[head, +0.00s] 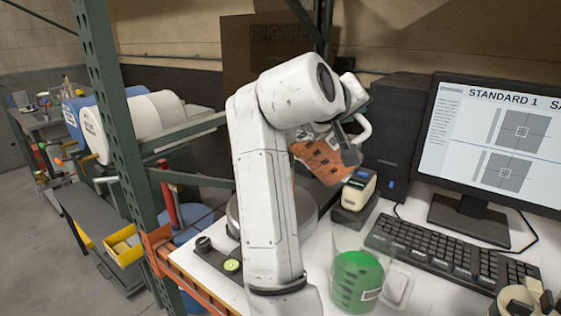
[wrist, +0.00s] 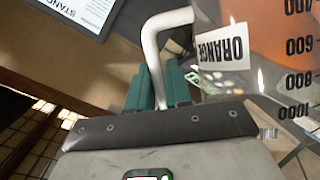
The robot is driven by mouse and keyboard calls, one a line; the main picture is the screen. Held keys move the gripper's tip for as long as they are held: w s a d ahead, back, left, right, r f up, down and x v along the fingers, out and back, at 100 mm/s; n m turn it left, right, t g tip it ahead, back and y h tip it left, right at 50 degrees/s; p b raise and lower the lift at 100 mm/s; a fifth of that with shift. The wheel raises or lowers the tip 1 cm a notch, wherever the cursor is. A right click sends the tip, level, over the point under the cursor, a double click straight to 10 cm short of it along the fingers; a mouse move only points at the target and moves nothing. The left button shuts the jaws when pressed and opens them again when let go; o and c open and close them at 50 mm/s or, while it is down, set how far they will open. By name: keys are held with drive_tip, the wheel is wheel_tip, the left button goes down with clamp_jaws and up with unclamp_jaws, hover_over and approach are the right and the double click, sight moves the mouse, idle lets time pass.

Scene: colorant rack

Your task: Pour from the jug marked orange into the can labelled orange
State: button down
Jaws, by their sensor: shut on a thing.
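The jug marked orange (head: 325,158) is in the air behind my forearm in the head view, clear and tilted, with orange liquid in it. My gripper (head: 352,134) is shut on its white handle (head: 364,130). In the wrist view the green fingers of my gripper (wrist: 160,88) close around the handle (wrist: 150,45), and the ORANGE label shows on the jug (wrist: 270,30). A round grey rim (head: 310,209) is partly hidden behind my arm, below the jug. I cannot read a label there or tell whether it is the can labelled orange.
A clear jug with green liquid (head: 358,282) stands on the bench at the front. A small device (head: 357,190), a keyboard (head: 445,250) and a monitor (head: 495,150) are to the right. A green rack post (head: 110,120) stands left of my arm.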

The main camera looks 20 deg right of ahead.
sight(359, 138)
drive_tip(key=shift+w+a+r+n+h, duration=0.4)
drive_tip(key=shift+w+a+r+n, duration=0.1)
drive_tip(key=shift+a+n, duration=0.15)
idle(4.6)
drive_tip(key=shift+d, duration=0.1)
drive_tip(key=d+f+m+b, duration=0.1)
drive_tip(key=s+f+m+y, duration=0.1)
drive_tip(key=f, duration=0.1)
drive_tip(key=s+d+f+m+b, duration=0.1)
drive_tip(key=shift+s+d+f+y+b, duration=0.15)
drive_tip(key=shift+d+f+y+b, duration=0.15)
drive_tip(key=shift+y, duration=0.1)
drive_tip(key=shift+r+p, duration=0.2)
drive_tip(key=shift+p, duration=0.1)
drive_tip(key=shift+s+d+f+t+b, duration=0.2)
drive_tip(key=shift+d+f+t+b, duration=0.1)
drive_tip(key=shift+f, duration=0.05)
drive_tip(key=shift+s+d+f+m+t+y+b, duration=0.45)
drive_tip(key=shift+s+d+f+m+y+b, duration=0.5)
drive_tip(key=shift+f+b, duration=1.45)
drive_tip(key=shift+s+d+f+m+t+y+b, duration=0.5)
drive_tip(key=shift+d+f+m+b, duration=0.75)
drive_tip(key=shift+f, duration=1.9)
drive_tip(key=r+p, duration=0.4)
drive_tip(key=r, duration=0.1)
drive_tip(key=shift+a, duration=0.2)
